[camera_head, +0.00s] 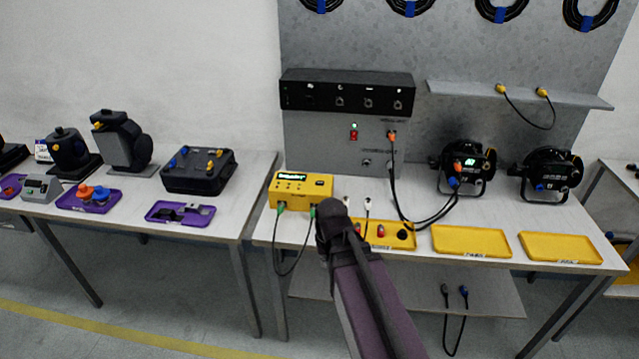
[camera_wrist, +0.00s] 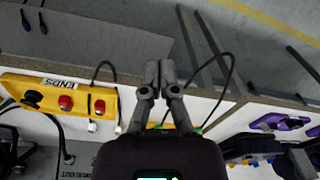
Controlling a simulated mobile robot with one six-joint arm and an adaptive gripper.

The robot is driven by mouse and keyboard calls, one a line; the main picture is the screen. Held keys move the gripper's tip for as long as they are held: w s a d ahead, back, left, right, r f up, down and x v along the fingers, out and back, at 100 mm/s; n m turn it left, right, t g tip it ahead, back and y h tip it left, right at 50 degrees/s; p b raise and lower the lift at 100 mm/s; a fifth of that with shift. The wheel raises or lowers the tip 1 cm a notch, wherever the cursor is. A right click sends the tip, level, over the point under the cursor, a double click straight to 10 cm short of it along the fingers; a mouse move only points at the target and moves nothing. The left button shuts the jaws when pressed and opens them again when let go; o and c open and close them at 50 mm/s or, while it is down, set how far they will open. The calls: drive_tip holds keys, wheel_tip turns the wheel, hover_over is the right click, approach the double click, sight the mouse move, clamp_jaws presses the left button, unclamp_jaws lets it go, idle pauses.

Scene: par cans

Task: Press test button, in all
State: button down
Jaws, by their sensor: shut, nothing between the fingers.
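The yellow tester box (camera_head: 302,187) stands at the left end of the right-hand table in the head view. It has a dark display and small marks on top, and green-ended leads plugged into its front. I cannot tell which mark is the test button. My gripper (camera_wrist: 158,70) is shut and empty in the wrist view, its two fingers together. In the head view my dark wrist is just right of the tester's front corner, and the fingertips cannot be made out. In the wrist view only slivers of yellow and green show behind my fingers.
A yellow tray (camera_head: 398,236) with red and black round parts lies right of my wrist. Two empty yellow trays (camera_head: 471,241) lie further right. Black lamps (camera_head: 467,166) and a grey panel (camera_head: 345,140) stand behind. Loose cables cross the table. A left table holds purple trays (camera_head: 180,213).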

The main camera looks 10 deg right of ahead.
drive_tip(key=w+d+r+m+t+y+p, duration=0.1)
drive_tip(key=w+r+t, duration=0.1)
drive_tip(key=w, duration=0.9)
drive_tip(key=w+d+r+m+t+y+p, duration=0.1)
drive_tip(key=w+d+r+m+t+p, duration=0.15)
drive_tip(key=w, duration=0.95)
wheel_tip(320, 180, up, 6)
drive_tip(key=m+t, duration=0.2)
drive_tip(key=t, duration=0.2)
hover_over(317, 181)
drive_tip(key=s, duration=0.2)
drive_tip(key=shift+w+d+f+p, duration=0.15)
drive_tip(key=shift+d+f+p, duration=0.05)
drive_tip(key=shift+d+p, duration=0.2)
drive_tip(key=shift+f, duration=0.1)
wheel_tip(317, 181, down, 9)
drive_tip(key=b, duration=0.8)
drive_tip(key=shift+r+b, duration=0.2)
drive_tip(key=shift+b, duration=0.2)
drive_tip(key=shift+a+f+b, duration=0.1)
drive_tip(key=shift+f+b, duration=0.65)
drive_tip(key=shift+b, duration=0.05)
drive_tip(key=shift+r, duration=0.2)
drive_tip(key=shift+r+p, duration=0.6)
drive_tip(key=shift+p, duration=0.25)
drive_tip(key=shift+r, duration=0.1)
